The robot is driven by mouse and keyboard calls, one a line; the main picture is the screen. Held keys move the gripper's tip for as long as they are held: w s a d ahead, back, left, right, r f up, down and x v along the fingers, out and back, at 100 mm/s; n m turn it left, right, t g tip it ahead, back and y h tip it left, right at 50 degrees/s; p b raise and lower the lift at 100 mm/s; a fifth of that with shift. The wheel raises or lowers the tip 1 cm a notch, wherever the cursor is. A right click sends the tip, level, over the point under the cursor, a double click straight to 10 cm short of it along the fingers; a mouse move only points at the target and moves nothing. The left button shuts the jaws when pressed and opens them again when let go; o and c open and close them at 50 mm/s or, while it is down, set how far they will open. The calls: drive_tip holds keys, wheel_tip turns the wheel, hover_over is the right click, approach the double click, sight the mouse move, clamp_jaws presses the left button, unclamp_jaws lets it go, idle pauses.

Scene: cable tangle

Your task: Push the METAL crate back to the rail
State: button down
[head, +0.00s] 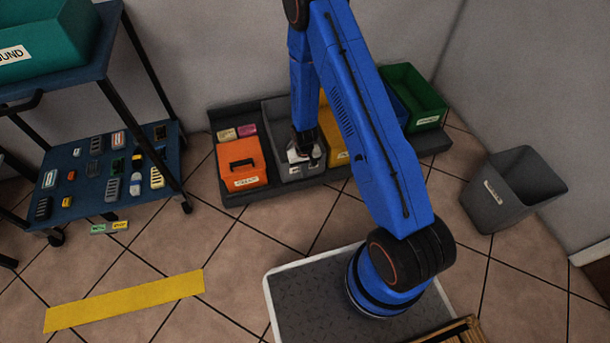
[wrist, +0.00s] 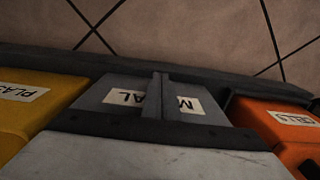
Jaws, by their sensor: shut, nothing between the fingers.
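The grey METAL crate (head: 275,113) stands on the dark grey base by the wall, between the orange and yellow crates. In the wrist view its grey face with the METAL label (wrist: 193,104) is partly covered by my fingers. My gripper (head: 307,158) is over the front part of this crate in the head view, and my arm and gripper hide much of it. In the wrist view my gripper (wrist: 158,76) is shut and empty, its fingers together in front of the label. I cannot tell whether they touch the crate.
The orange crate (head: 240,160) labelled CELLS is on the left. The yellow PLASTIC crate (wrist: 22,112) is on the other side. A green crate (head: 416,97) is farther right. The dark base (head: 236,199) has a front edge. A grey bin (head: 500,200) stands on the floor.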

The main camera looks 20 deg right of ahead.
drive_tip(key=shift+w, duration=0.1)
drive_tip(key=w, duration=1)
drive_tip(key=shift+w, duration=0.3)
drive_tip(key=shift+s, duration=0.2)
